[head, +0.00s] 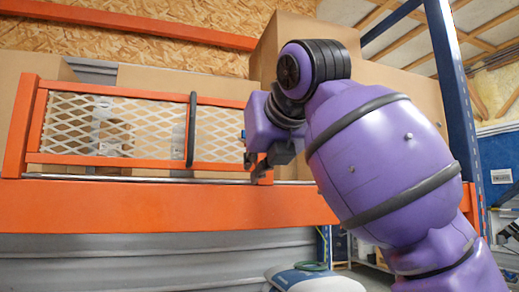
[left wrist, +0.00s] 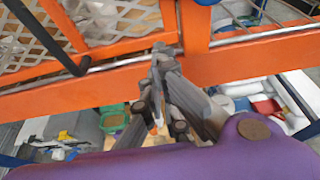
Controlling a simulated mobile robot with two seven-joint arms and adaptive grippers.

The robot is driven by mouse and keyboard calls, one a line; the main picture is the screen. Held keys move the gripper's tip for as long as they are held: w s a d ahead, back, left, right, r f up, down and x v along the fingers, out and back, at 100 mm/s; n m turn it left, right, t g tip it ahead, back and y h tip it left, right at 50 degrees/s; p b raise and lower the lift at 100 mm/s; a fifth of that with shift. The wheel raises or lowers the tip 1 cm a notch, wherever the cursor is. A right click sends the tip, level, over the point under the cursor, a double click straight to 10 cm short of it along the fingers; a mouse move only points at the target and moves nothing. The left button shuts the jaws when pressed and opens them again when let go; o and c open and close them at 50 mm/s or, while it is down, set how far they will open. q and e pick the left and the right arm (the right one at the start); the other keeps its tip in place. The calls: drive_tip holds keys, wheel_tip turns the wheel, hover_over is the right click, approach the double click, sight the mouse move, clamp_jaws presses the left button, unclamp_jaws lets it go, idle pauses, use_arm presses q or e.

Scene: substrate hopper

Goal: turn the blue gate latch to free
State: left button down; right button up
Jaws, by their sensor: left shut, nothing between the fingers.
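An orange-framed mesh gate (head: 120,161) with an upright black handle (head: 192,130) stands behind the orange rail in the head view. A tiny blue spot (head: 243,134) shows at the gate's right end, just left of my gripper. It may be the blue latch, which is otherwise hidden behind my gripper and wrist; its position cannot be read. My left gripper (head: 257,172) is shut and empty in front of the gate's right end. In the left wrist view its fingers (left wrist: 163,60) reach up to the orange frame; I cannot tell whether they touch it. My right gripper is not in view.
The thick orange beam (head: 160,205) runs across below the gate. A blue upright post (head: 455,90) stands at the right. Cardboard boxes (head: 165,80) sit behind the gate. A green bin (left wrist: 115,118) and other clutter lie lower down beyond the beam.

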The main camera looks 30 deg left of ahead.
use_arm(q)
drive_tip(key=x, duration=0.4)
drive_tip(key=shift+w+d+f, duration=0.1)
drive_tip(key=shift+w+f, duration=0.05)
drive_tip(key=shift+w, duration=0.05)
drive_tip(key=r, duration=0.3)
drive_tip(key=shift+s+a+r, duration=0.15)
drive_tip(key=shift+a+r, duration=0.1)
drive_tip(key=shift+d+r, duration=0.15)
drive_tip(key=shift+r, duration=0.25)
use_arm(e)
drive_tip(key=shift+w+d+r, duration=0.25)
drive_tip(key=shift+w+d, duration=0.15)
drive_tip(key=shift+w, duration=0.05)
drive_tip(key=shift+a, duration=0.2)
